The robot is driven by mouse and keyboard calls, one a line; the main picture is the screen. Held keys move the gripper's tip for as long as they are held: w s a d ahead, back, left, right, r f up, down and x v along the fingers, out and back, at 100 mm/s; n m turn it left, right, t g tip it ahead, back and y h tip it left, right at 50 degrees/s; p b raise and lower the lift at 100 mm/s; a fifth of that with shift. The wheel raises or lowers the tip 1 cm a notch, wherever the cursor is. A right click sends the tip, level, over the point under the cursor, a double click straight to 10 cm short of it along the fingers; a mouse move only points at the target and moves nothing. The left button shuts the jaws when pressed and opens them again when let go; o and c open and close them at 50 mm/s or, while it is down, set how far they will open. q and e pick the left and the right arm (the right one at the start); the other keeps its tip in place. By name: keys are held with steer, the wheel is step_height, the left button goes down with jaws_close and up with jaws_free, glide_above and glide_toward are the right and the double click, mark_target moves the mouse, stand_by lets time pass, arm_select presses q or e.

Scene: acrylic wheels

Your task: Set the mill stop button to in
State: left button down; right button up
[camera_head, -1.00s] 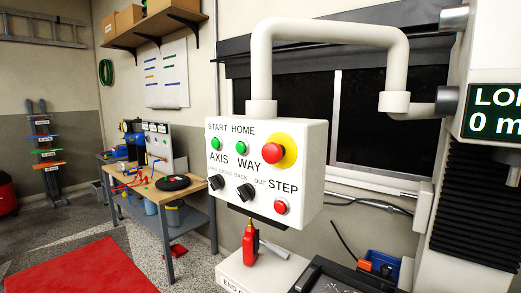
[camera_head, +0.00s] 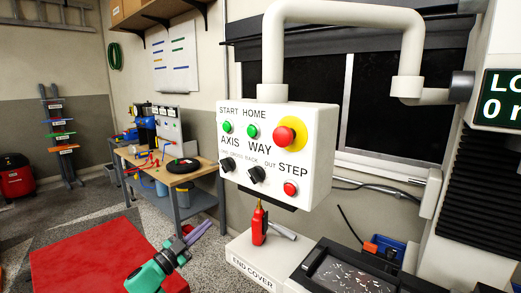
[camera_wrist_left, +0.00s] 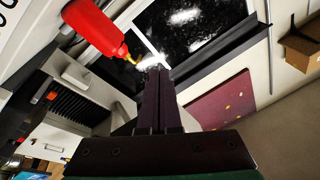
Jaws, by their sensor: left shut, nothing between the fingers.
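The red mushroom stop button (camera_head: 284,135) sits on a yellow disc at the upper right of the white control panel (camera_head: 316,160). I cannot tell from here whether it is in or out. My left gripper (camera_head: 209,224) is below and left of the panel, apart from it, pointing up and right. Its purple fingers are shut and empty. The shut fingers also show in the left wrist view (camera_wrist_left: 157,70), and the stop button is not recognisable there. My right gripper is in neither view.
Green buttons, black knobs and a small red STEP button (camera_head: 290,189) share the panel. A red bottle (camera_head: 259,225) stands below it on the END COVER block. A grey-legged workbench (camera_head: 207,168) stands behind at left. The panel hangs from a white pipe (camera_head: 345,14).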

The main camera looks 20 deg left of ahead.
arm_select(q)
steer(key=s+d+r+m+g+h, duration=0.3)
steer(key=s+r+m+h, duration=0.15)
steer(key=r, duration=0.55)
steer(key=s+d+r+m+g+h, duration=0.25)
steer(key=r+m, duration=0.35)
steer(key=r, duration=0.3)
steer(key=s+d+r+m+g+h, duration=0.35)
steer(key=r+m+h, duration=0.2)
steer(key=r, duration=0.45)
steer(key=s+d+r+m+g+y, duration=0.3)
steer(key=s+r+m, duration=0.15)
steer(key=s, duration=0.65)
steer(key=p, duration=0.5)
glide_toward(284, 139)
steer(key=s+d, duration=0.1)
steer(key=d, duration=0.3)
steer(key=w+p, duration=0.1)
steer(key=w+d+m, duration=0.1)
steer(key=w, duration=0.1)
steer(key=shift+w+d+p, duration=0.15)
steer(key=shift+w+p, duration=0.05)
steer(key=shift+p, duration=0.15)
